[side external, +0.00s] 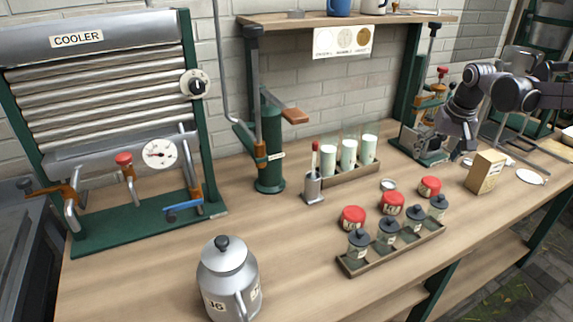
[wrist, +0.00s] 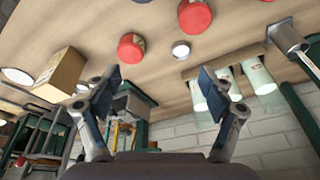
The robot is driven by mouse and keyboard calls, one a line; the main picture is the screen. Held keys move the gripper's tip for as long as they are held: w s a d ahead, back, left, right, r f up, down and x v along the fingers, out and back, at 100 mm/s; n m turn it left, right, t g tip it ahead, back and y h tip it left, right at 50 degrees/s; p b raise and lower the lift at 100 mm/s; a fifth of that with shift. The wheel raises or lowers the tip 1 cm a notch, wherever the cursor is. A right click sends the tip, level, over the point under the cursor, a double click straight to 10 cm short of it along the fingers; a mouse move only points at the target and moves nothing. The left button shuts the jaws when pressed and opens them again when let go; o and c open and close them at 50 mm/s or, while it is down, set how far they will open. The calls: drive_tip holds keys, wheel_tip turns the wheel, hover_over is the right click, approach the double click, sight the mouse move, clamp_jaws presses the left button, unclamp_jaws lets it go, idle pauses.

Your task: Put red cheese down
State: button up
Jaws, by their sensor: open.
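Three round red cheeses with pale labels sit on the wooden bench in the side view: a left one (side external: 353,218), a middle one (side external: 392,203) and a right one (side external: 429,187). Two red cheeses also show in the wrist view, one nearer my gripper (wrist: 131,47) and one at the top edge (wrist: 194,15). My gripper (side external: 442,154) is open above the bench, behind the right cheese and apart from it. In the wrist view the space between its fingers (wrist: 160,88) holds nothing.
A rack of lidded jars (side external: 392,250) stands in front of the cheeses. Milk glasses in a wooden holder (side external: 350,172) stand behind. A small round lid-like disc (side external: 388,184) and a cardboard box (side external: 485,172) are near. A metal churn (side external: 228,280) is front left; bench between is clear.

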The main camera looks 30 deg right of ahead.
drive_tip(key=s+a+f+n+t+y, duration=0.1)
drive_tip(key=s+a+n+t, duration=0.3)
drive_tip(key=s+a, duration=1.1)
drive_tip(key=shift+s+a+f+n, duration=0.25)
drive_tip(key=shift+a+f+n, duration=0.25)
drive_tip(key=shift+n, duration=0.7)
